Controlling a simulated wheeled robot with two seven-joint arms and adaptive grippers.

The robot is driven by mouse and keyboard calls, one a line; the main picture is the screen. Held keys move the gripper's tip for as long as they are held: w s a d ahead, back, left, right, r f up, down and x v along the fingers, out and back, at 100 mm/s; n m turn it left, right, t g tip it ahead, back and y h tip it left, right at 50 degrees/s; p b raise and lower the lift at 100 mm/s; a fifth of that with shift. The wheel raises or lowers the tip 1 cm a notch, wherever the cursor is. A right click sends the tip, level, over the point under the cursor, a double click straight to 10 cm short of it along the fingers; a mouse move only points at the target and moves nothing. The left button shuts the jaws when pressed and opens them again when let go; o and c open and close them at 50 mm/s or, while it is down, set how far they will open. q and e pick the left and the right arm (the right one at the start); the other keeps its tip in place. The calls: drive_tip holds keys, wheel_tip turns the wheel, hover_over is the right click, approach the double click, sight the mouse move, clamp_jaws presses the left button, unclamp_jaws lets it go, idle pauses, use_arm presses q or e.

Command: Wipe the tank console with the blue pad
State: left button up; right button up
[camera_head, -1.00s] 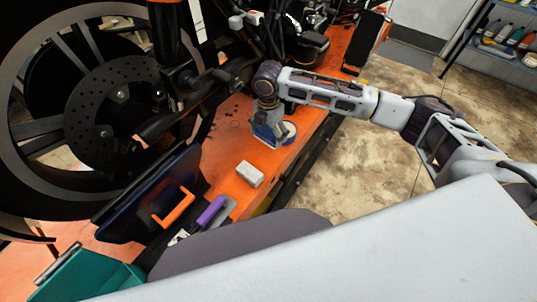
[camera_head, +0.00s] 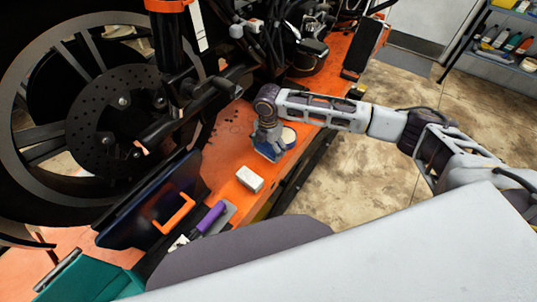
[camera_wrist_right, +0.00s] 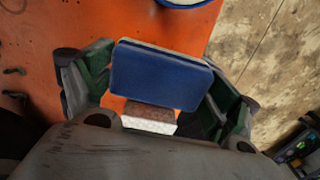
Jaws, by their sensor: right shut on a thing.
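The blue pad (camera_head: 266,152) is in my right gripper (camera_head: 267,141), just over the orange bench in the head view. In the right wrist view the pad (camera_wrist_right: 158,78) shows its flat blue face with a pale edge, between the two dark green and grey fingers of the gripper (camera_wrist_right: 157,88). The gripper is shut on it. I cannot tell whether the pad touches the bench. I cannot clearly pick out the tank console in either view. My left gripper is not in view.
A round tin (camera_head: 289,136) stands beside the pad. A whitish block (camera_head: 249,178), a purple-handled tool (camera_head: 211,217) and a dark tablet-like panel (camera_head: 150,203) with an orange bracket lie along the orange bench (camera_head: 222,160). A large motorcycle wheel (camera_head: 100,115) fills the left. Open floor is at right.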

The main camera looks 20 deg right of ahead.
sight(268, 155)
wheel_tip(268, 155, down, 2)
drive_tip(key=shift+f, duration=0.15)
drive_tip(key=shift+f+p, duration=0.75)
drive_tip(key=shift+f, duration=0.35)
drive_tip(key=shift+f, duration=0.2)
drive_tip(key=o, duration=0.7)
drive_tip(key=shift+f+b, duration=0.1)
drive_tip(key=shift+b, duration=0.6)
wheel_tip(268, 155, up, 14)
drive_tip(key=shift+w+b, duration=0.1)
drive_tip(key=shift+b, duration=0.45)
